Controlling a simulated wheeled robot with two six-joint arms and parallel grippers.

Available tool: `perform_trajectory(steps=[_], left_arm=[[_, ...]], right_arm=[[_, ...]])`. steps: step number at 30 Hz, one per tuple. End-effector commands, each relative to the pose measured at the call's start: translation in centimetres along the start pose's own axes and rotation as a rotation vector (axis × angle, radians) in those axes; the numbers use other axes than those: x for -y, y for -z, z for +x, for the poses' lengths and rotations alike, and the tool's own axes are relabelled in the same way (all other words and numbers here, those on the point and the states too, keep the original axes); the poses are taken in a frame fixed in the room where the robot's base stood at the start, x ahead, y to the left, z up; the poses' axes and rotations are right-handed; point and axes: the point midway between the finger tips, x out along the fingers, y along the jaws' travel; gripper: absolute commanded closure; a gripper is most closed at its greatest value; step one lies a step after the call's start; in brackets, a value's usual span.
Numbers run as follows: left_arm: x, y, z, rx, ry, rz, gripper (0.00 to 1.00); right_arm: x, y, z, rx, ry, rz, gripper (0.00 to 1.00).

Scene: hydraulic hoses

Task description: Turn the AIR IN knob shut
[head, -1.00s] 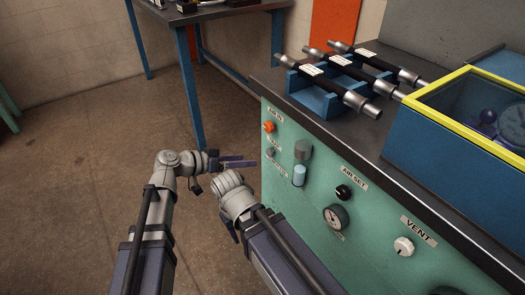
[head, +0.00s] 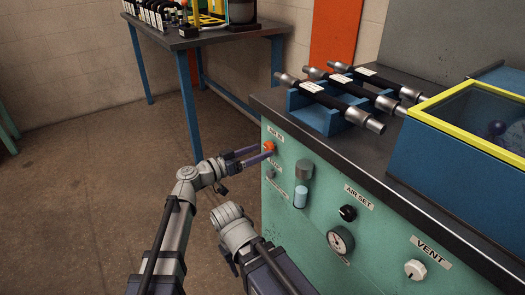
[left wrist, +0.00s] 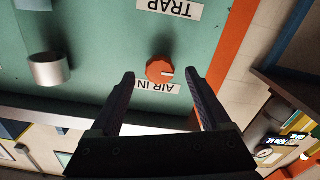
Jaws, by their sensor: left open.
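The AIR IN knob (head: 269,147) is small, round and orange-red, on the green front panel near its left edge. My right arm shows low in the head view, but no right fingers show.
A grey cylinder (head: 304,169), the AIR SET knob (head: 348,213), a gauge (head: 340,240) and the VENT knob (head: 415,269) are on the same panel. Hoses (head: 343,98) lie in a blue rack on the bench top. The floor to the left is clear.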

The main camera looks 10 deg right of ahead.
Motion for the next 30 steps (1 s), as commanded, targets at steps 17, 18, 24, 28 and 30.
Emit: perform_trajectory(steps=[17, 18, 24, 28, 30], left_arm=[[0.0, 0.0, 1.9, 0.000, 0.000, 0.000, 0.25], [0.0, 0.0, 1.9, 0.000, 0.000, 0.000, 0.29], [0.0, 0.0, 1.9, 0.000, 0.000, 0.000, 0.52], [0.0, 0.0, 1.9, 0.000, 0.000, 0.000, 0.67], [0.0, 0.0, 1.9, 0.000, 0.000, 0.000, 0.74]], right_arm=[[0.0, 0.0, 0.0, 0.000, 0.000, 0.000, 0.50], [0.0, 0.0, 0.0, 0.000, 0.000, 0.000, 0.50], [0.0, 0.0, 0.0, 0.000, 0.000, 0.000, 0.50], [0.0, 0.0, 0.0, 0.000, 0.000, 0.000, 0.50], [0.0, 0.0, 0.0, 0.000, 0.000, 0.000, 0.50]])
